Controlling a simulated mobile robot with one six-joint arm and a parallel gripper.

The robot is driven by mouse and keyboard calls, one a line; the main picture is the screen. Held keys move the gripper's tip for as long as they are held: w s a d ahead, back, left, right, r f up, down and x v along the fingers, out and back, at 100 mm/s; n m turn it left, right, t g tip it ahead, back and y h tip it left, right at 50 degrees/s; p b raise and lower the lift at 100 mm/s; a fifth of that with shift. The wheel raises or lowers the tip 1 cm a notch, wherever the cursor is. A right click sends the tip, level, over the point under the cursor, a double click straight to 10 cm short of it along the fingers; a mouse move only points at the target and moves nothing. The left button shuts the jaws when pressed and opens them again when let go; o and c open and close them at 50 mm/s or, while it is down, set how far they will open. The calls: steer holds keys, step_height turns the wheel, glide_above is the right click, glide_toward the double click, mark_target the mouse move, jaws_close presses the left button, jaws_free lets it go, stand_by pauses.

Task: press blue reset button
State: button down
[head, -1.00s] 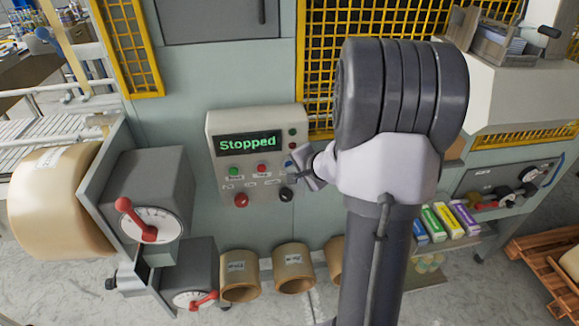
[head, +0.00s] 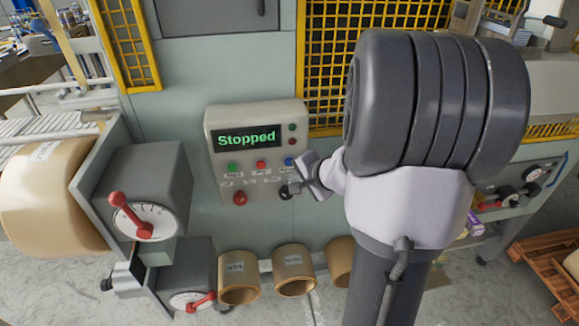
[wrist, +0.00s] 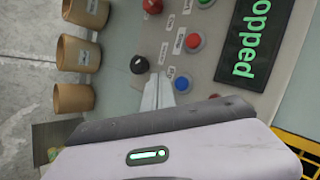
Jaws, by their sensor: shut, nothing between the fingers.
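The blue button (head: 289,161) is at the right end of a row of three buttons on the light grey control panel (head: 215,120). It also shows in the wrist view (wrist: 182,83), uncovered. My gripper (head: 296,186) is shut and empty. In the wrist view its fingertips (wrist: 158,82) lie between the blue button and the black knob (wrist: 139,64). They appear beside the button, not over it; I cannot tell how far they are from the panel face. The panel display (head: 246,138) reads "Stopped" in green.
A red button (head: 261,165) and a green button (head: 232,168) are left of the blue one. A red knob (head: 240,198) sits below them. Grey boxes with a red-handled dial (head: 145,221) stand at left. Cardboard rolls (head: 293,268) line the machine's base.

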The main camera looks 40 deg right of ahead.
steer(key=shift+s+a+b, duration=0.2)
steer(key=shift+s+a, duration=0.1)
steer(key=shift+s, duration=0.2)
steer(key=shift+s+a+b, duration=0.15)
steer(key=shift+s+a, duration=0.1)
steer(key=shift+s, duration=0.2)
steer(key=s+a+f+n+g+y+b, duration=0.15)
steer(key=a+n+y+b, duration=0.35)
steer(key=a, duration=0.7)
steer(key=s+a+f+n+b, duration=0.1)
steer(key=a+f+n+b, duration=0.2)
steer(key=a+b, duration=0.7)
steer(key=s+a+f+n+g+b, duration=0.1)
steer(key=s+a+f+n+b, duration=0.1)
steer(key=s, duration=0.4)
steer(key=s+a+f+n+g+h+b, duration=0.1)
steer(key=s+a+f+n+b, duration=0.2)
steer(key=s+a+f+b, duration=0.1)
steer(key=s+a+f, duration=0.1)
steer(key=s+a, duration=0.1)
steer(key=s, duration=0.1)
